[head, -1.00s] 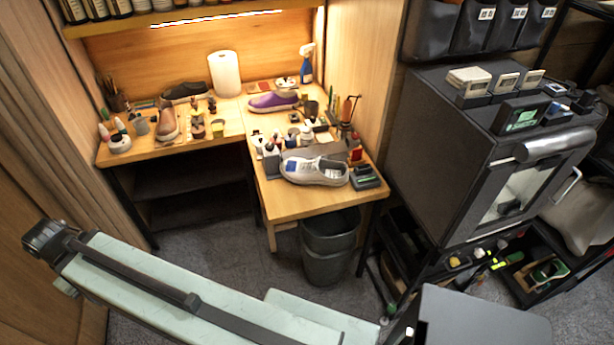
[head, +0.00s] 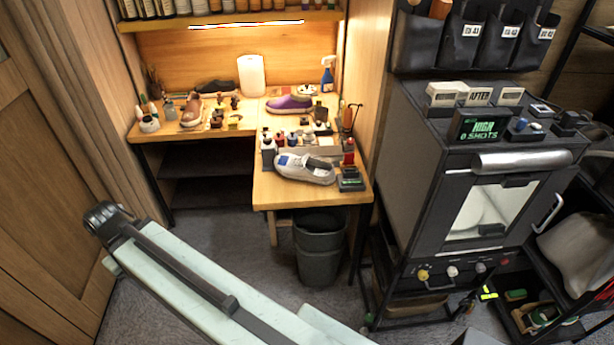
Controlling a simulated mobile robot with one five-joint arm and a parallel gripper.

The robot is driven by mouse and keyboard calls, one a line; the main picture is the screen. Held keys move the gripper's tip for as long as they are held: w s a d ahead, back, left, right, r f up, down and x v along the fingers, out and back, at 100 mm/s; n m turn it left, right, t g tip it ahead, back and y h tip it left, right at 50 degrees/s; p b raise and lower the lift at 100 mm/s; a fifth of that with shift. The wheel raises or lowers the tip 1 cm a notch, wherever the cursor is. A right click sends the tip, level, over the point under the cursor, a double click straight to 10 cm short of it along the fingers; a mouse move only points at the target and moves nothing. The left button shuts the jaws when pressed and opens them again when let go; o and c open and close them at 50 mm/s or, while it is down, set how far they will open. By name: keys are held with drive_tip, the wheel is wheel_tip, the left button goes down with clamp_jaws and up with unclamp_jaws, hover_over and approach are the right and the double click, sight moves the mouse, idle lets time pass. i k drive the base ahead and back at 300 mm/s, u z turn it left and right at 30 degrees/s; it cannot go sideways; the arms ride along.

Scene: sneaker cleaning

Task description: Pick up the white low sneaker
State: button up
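The white low sneaker (head: 318,176) lies sideways near the front edge of the wooden workbench (head: 270,197), in the middle of the head view. It is whitish-grey with a pale sole, and a small blue patch shows toward its left end. Nothing of mine touches it. My pale arm link (head: 200,283) crosses the lower left, in front of the bench and well apart from the sneaker. A dark joint-like part caps its far end. I see no gripper fingers.
Bottles and a dark box crowd behind the sneaker, with a small dark-green box (head: 351,181) at its right. A purple shoe (head: 288,105) and a brown shoe (head: 192,110) stand farther back. A bin (head: 320,248) is below the bench. A large dark cabinet (head: 420,150) blocks the right.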

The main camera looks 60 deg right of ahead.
sight(304, 165)
drive_tip(key=z, duration=0.15)
drive_tip(key=i, duration=0.95)
drive_tip(key=u, duration=0.05)
